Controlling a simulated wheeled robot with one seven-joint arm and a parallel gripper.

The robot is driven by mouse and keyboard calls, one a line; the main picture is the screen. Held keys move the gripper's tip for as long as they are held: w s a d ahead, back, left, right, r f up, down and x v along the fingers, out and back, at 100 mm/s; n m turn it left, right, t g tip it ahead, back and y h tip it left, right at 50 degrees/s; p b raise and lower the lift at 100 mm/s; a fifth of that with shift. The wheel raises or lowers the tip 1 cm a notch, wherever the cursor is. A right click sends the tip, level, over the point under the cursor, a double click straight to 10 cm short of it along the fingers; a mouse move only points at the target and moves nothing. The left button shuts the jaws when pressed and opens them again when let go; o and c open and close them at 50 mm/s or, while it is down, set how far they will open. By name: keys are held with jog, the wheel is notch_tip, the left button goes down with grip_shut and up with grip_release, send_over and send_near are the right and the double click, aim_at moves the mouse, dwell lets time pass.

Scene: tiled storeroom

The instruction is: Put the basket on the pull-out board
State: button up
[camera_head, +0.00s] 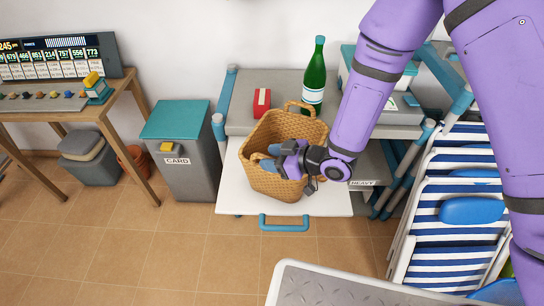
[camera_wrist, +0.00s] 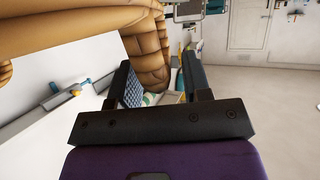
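The woven tan basket (camera_head: 262,136) appears upright on the white pull-out board (camera_head: 233,190), which is drawn out with a blue handle at its front. The basket's far handle arches up at the back. My gripper (camera_head: 269,157) is at the basket's near right side and hides part of its front. In the wrist view, a woven strip of the basket (camera_wrist: 147,45) comes down between the two dark fingers of my gripper (camera_wrist: 157,72). The fingers are apart, with a gap visible between the strip and the right finger. Whether the left finger touches it is unclear.
Behind the basket, a grey top (camera_head: 240,103) holds a red box (camera_head: 261,102) and a green bottle (camera_head: 314,76). A grey bin with a teal lid (camera_head: 176,118) stands left. Blue-striped folding chairs (camera_head: 450,210) stand right. A grey platform edge (camera_head: 330,285) is in front.

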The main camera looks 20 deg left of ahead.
jog(key=shift+d, duration=0.1)
jog(key=v, duration=1.2)
jog(key=shift+s, duration=0.1)
jog(key=w+d+r+m+t+h, duration=0.3)
jog(key=w+d+r+t+h, duration=0.2)
jog(key=w+d+r, duration=0.45)
jog(key=d+r+m+t+h, duration=0.2)
jog(key=d+r+m+h, duration=0.25)
jog(key=d+r, duration=0.5)
jog(key=s+d+r+m+g+h, duration=0.2)
jog(key=s+d+r+m+h, duration=0.25)
jog(key=s+d+r, duration=0.5)
jog(key=s+d+r+m+g, duration=0.1)
jog(key=s+m, duration=0.1)
jog(key=s, duration=0.4)
jog(key=s+d+r+m, duration=0.2)
jog(key=s, duration=0.5)
jog(key=shift+s+d+g+y, duration=0.3)
jog(key=shift+d+g+y, duration=0.05)
jog(key=shift+g+y, duration=0.05)
